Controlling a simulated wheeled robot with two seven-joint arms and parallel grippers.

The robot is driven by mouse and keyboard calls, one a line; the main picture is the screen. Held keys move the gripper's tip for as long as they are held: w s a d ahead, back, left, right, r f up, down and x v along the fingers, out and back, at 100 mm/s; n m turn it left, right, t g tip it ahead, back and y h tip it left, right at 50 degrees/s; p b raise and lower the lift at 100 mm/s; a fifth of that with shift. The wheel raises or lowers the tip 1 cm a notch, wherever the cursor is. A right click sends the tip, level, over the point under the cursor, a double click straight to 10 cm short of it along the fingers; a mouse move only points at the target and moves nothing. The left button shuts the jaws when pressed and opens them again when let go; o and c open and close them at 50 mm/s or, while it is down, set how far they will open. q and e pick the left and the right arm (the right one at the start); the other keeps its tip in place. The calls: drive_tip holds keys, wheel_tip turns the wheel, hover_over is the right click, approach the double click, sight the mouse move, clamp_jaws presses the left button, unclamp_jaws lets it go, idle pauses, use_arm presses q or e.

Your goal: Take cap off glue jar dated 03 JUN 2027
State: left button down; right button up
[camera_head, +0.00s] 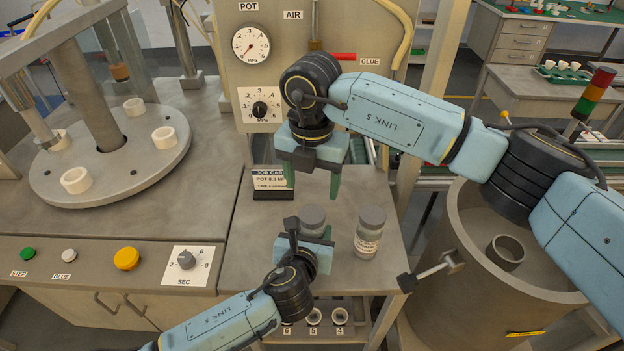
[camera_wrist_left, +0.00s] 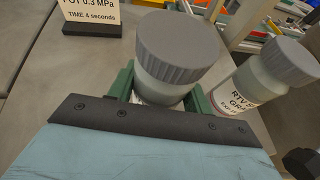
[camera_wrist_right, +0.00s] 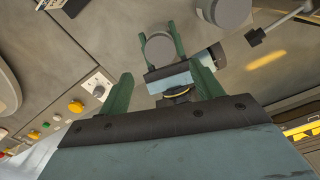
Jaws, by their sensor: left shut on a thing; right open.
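Two glue jars with ribbed grey caps stand on the grey table. My left gripper (camera_head: 306,240) is shut around the body of the left jar (camera_head: 312,215), below its cap (camera_wrist_left: 178,45); the gripper hides its label. The right jar (camera_head: 368,236) stands apart with its cap on; its label shows in the left wrist view (camera_wrist_left: 262,85), but its date is too small to read. My right gripper (camera_head: 312,188) is open and empty, above and behind the held jar. In the right wrist view, the held jar's cap (camera_wrist_right: 160,50) lies beyond its fingers.
A job card stand (camera_head: 272,184) is behind and left of the jars. A gauge panel (camera_head: 262,60) rises at the back. A round turntable with white rings (camera_head: 110,160) is at left. A large drum (camera_head: 500,262) stands right of the table.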

sight(312, 214)
drive_tip(key=m, duration=0.5)
drive_tip(key=shift+f, duration=4)
